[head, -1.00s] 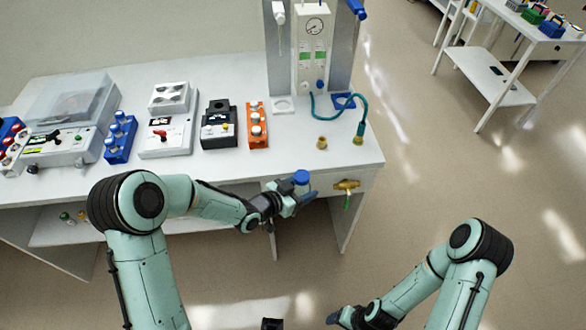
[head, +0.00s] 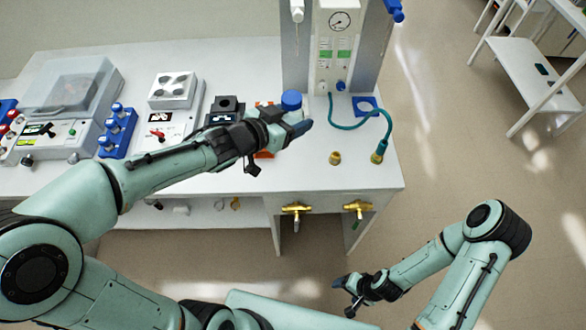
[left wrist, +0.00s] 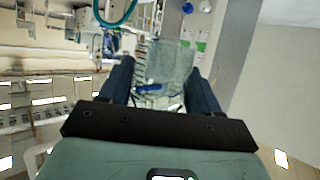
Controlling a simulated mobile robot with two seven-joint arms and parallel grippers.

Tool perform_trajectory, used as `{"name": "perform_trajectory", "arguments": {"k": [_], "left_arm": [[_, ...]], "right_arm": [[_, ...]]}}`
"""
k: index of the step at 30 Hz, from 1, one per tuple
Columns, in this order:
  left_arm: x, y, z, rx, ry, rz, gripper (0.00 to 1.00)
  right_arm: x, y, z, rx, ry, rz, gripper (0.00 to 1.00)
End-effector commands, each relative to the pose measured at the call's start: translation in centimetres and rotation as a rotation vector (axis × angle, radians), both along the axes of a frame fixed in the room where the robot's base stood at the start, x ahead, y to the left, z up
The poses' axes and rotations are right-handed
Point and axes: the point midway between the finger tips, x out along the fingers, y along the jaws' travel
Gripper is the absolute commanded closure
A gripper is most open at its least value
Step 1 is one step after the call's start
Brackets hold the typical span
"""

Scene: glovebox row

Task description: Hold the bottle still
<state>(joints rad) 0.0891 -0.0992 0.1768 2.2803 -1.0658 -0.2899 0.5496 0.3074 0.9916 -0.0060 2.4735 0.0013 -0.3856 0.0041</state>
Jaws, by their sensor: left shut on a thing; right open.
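The bottle shows its blue cap (head: 291,100) in the head view, just above my left gripper (head: 289,122). Most of its body is hidden there by the fingers. In the left wrist view the clear, see-through bottle (left wrist: 168,65) sits between the two dark fingers of my left gripper (left wrist: 162,88), which is shut on it. The bottle is held above the bench's right half, in front of the gauge panel. My right gripper (head: 347,296) is open and empty, low in front of the bench and well away from the bottle.
The white bench (head: 365,178) holds a teal hose (head: 352,126), a brass fitting (head: 335,158), a blue rack (head: 117,131) and a grey-white device (head: 172,92). The gauge panel (head: 338,45) stands behind. Brass valves (head: 296,209) stick out from the front. The bench's front right corner is clear.

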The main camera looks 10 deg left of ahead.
Motion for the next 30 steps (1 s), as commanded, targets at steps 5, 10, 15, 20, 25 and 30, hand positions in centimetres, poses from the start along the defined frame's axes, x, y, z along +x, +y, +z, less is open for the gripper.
{"name": "perform_trajectory", "arguments": {"k": [5,10,15,20,25,30], "left_arm": [[0.0,0.0,-0.7,-0.001,0.002,0.000,1.00],[-0.2,0.0,-4.6,-0.002,0.009,0.000,1.00],[-0.1,0.0,-9.3,-0.003,0.007,0.000,1.00],[0.0,0.0,-13.1,-0.002,0.005,0.000,1.00],[0.1,0.0,-15.3,-0.001,0.000,0.000,1.00],[0.1,0.0,-15.7,-0.001,-0.003,0.000,1.00]], "right_arm": [[-0.6,0.0,-0.6,0.000,0.007,0.000,0.26],[-3.4,0.0,-3.8,0.000,0.038,0.000,0.26],[-5.5,0.0,-7.2,0.001,0.062,0.000,0.26],[-6.3,0.0,-9.1,0.000,0.071,0.000,0.26],[-6.6,0.0,-9.8,0.000,0.074,0.000,0.26],[-6.6,0.0,-9.8,0.000,0.074,0.001,0.26]]}}
